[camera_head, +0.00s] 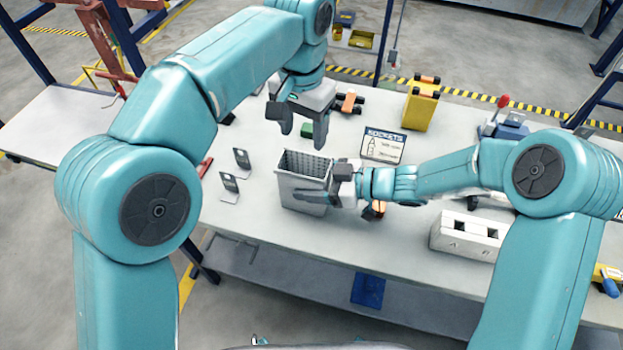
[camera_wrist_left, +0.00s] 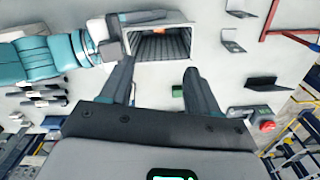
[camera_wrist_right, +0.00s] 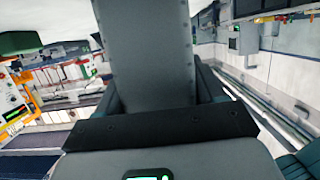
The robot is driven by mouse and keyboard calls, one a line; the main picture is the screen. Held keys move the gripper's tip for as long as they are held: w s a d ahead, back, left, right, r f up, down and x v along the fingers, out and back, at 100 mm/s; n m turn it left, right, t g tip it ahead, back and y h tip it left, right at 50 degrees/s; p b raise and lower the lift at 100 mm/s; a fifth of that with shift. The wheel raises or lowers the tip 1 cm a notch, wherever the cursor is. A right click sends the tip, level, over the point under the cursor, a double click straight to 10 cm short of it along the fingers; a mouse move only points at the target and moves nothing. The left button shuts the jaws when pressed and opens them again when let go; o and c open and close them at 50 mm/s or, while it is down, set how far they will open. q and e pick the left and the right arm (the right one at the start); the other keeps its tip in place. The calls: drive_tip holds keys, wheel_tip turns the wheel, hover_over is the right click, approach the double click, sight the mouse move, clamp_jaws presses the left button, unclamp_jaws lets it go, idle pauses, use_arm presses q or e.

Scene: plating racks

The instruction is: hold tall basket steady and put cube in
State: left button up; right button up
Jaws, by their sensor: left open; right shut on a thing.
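The tall basket (camera_head: 303,207) is a grey, open-topped bin standing on the table. My right gripper (camera_head: 318,184) is shut on its right side. In the right wrist view the basket's grey wall (camera_wrist_right: 150,55) fills the space between the fingers. My left gripper (camera_head: 304,138) is open and empty, above and behind the basket. A small green block, perhaps the cube, (camera_head: 306,131) lies behind the basket, partly hidden by the left fingers. In the left wrist view the green block (camera_wrist_left: 177,91) shows between the open fingers. A small orange patch shows inside the basket; I cannot tell what it is.
Two small stands (camera_head: 230,188) are left of the basket. A white sign (camera_head: 384,146) and a yellow case (camera_head: 421,108) stand behind to the right. A grey block with square holes (camera_head: 466,236) is at the front right. The table's front left is clear.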

idle(0.3)
drive_tip(key=o, duration=1.3)
drive_tip(key=shift+c, duration=0.2)
drive_tip(key=v, duration=1.2)
drive_tip(key=shift+s+f, duration=0.1)
drive_tip(key=shift+s, duration=0.05)
